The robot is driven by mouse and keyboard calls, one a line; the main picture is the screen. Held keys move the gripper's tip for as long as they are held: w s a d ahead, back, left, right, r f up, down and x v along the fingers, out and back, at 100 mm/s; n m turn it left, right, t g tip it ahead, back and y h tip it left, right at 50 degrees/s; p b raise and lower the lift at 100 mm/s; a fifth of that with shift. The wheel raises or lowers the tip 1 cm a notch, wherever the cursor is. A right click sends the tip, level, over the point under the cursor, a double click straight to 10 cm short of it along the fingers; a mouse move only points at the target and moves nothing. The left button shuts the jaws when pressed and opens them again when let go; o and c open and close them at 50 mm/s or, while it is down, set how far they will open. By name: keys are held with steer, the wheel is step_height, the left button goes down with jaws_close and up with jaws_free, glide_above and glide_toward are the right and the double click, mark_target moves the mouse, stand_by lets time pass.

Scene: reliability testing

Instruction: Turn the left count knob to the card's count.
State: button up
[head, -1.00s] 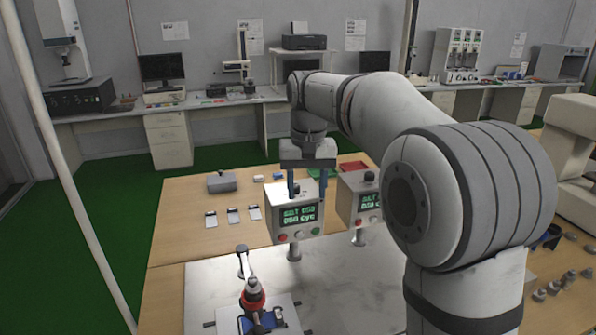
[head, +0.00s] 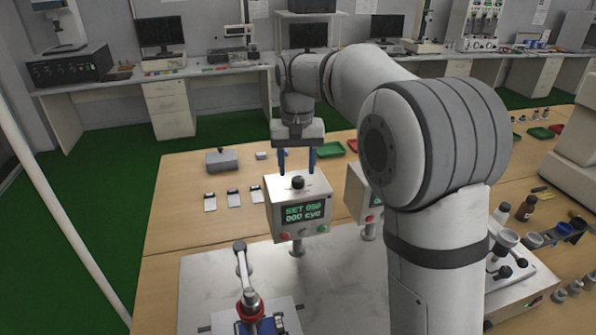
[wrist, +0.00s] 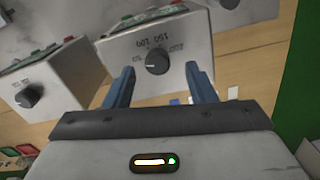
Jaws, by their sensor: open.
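The left counter box (head: 300,209) stands on a post and its green display reads "SET 050" over "000 cyc". Its black count knob (head: 298,182) is on the top face. In the wrist view the knob (wrist: 157,61) has a pale pointer line, with printed numbers around it including 150 and 100. My gripper (head: 297,170) is above the box, pointing down, its blue fingers apart on either side of the knob and not visibly touching it. In the wrist view my gripper (wrist: 159,75) is open and empty. I cannot make out a card showing a count.
A second counter box (head: 357,190) with its own knob (wrist: 29,96) stands close to the right, partly behind my arm. A test rig (head: 248,295) with a lever is in front. Several small pale cards (head: 233,198) and a grey box (head: 221,160) lie on the left.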

mark_target(298, 179)
steer(key=shift+w+d+f, duration=0.1)
steer(key=shift+d+f, duration=0.05)
steer(key=shift+f, duration=1.4)
steer(key=shift+c, duration=0.3)
steer(key=c, duration=0.9)
